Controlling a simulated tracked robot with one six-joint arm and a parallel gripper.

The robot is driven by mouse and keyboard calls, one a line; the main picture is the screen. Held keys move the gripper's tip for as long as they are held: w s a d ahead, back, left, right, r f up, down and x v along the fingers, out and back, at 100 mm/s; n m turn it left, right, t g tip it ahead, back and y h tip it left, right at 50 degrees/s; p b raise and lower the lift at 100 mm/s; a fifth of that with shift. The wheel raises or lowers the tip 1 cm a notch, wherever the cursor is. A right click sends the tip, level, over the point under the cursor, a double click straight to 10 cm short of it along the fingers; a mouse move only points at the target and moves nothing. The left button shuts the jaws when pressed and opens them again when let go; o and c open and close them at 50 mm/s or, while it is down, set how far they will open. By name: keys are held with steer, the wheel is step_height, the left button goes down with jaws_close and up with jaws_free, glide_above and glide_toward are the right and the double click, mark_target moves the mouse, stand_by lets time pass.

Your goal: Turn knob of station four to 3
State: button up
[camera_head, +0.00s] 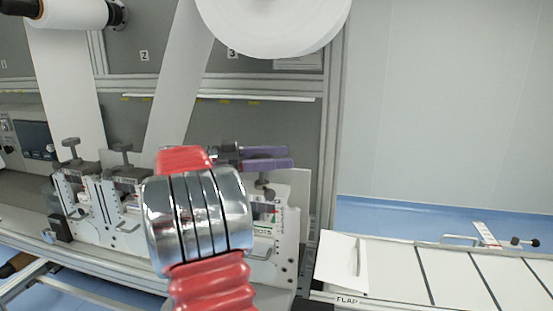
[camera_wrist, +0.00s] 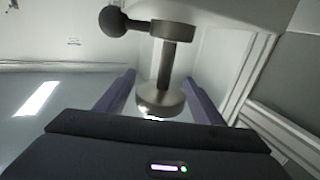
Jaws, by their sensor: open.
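In the head view my gripper (camera_head: 288,157) has two purple fingers pointing right, above a white station unit (camera_head: 288,225). A dark knob (camera_head: 265,188) shows just below the fingers, partly hidden by my arm. In the wrist view my gripper (camera_wrist: 158,76) is open, one purple finger on each side of the picture. A metal knob (camera_wrist: 161,98) with a round disc, a stem and a black ball (camera_wrist: 113,20) appears between and beyond the fingers. I see no contact with it. I cannot read a number 4 or the knob's setting.
Two more dark knobs (camera_head: 70,145) (camera_head: 122,150) stand on units to the left. A large white roll (camera_head: 273,20) and web strips hang above. A metal frame post (camera_head: 333,120) stands right of the unit. A white table (camera_head: 385,270) lies lower right.

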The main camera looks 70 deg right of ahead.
steer(key=shift+v, duration=3.8)
steer(key=shift+d, duration=0.1)
step_height(320, 180, up, 6)
steer(key=w+n+t+h, duration=0.3)
steer(key=n+t+h, duration=0.4)
steer(key=t+h, duration=0.2)
steer(key=w+a+f+n+t, duration=0.2)
steer(key=a+f+n+t, duration=0.1)
steer(key=a+n+t, duration=0.2)
steer(key=w+a+f+n+t+y, duration=0.1)
steer(key=w+a+f+n+t, duration=0.2)
steer(key=t, duration=0.6)
steer(key=a+n, duration=0.2)
steer(key=a, duration=0.1)
steer(key=shift+w+a+y, duration=0.25)
steer(key=shift+a+y, duration=0.05)
